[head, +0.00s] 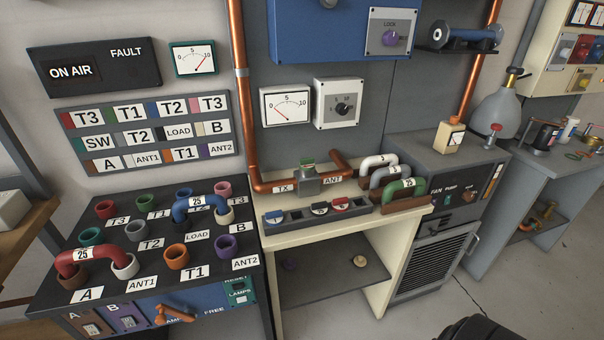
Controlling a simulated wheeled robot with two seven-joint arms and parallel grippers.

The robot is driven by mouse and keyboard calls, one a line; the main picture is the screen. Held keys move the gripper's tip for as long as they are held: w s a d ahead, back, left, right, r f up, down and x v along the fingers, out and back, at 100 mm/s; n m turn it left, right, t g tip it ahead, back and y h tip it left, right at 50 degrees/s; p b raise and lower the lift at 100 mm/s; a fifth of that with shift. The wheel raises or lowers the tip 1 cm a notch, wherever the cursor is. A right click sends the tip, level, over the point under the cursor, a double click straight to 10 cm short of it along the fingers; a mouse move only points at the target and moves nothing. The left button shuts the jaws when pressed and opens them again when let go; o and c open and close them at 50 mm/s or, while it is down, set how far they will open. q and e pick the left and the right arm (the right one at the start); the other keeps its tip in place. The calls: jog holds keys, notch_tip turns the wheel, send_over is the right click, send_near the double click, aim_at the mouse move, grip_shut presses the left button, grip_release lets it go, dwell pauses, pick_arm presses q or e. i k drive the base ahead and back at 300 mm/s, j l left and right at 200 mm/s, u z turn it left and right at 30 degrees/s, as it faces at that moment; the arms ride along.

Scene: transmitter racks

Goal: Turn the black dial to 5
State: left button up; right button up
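The black dial (342,109) sits on a white square panel (324,119) on the grey wall, right of centre and above the cream bench. Small numbers are printed around it, but they and the dial's pointer are too small to read surely. A white gauge (286,107) with a red needle hangs just left of the dial panel; its scale runs 0, 5, 10 and the needle lies toward the low, left side. Neither of my grippers shows in the head view, and nothing touches the dial.
A blue box with a purple LOCK knob (397,38) hangs above. Below stand copper pipework (282,187) and several coloured handles (378,161) on the cream bench (338,235). A patch table (150,262) stands left, a grey cabinet (447,150) right. Space before the dial looks clear.

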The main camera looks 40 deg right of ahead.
aim_at(342, 108)
jog(key=z, duration=1.4)
jog(key=l, duration=0.15)
